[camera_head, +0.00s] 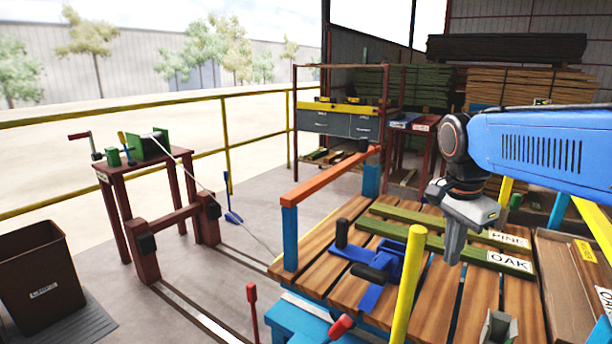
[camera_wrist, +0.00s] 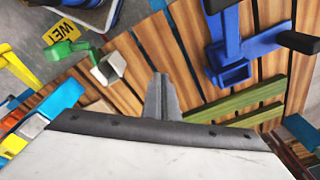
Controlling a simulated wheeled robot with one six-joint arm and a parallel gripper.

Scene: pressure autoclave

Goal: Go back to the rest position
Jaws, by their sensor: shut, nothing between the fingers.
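My gripper (camera_head: 453,250) hangs from the blue arm above the right part of the slatted wooden table (camera_head: 440,308). Its fingers are together and point down, with nothing held. In the wrist view the closed fingers (camera_wrist: 162,100) show over the wooden slats. The gripper is apart from the green boards; the board labelled OAK (camera_head: 440,242) and the one labelled PINE (camera_head: 430,214) lie behind and beside it in the head view.
A blue clamp with black handles (camera_head: 385,262) is fixed on the table, left of my gripper. A yellow post (camera_head: 408,285) rises at the table's front. A brown bin (camera_head: 40,275) and a red-brown stand (camera_head: 150,165) are at left. Concrete floor lies between.

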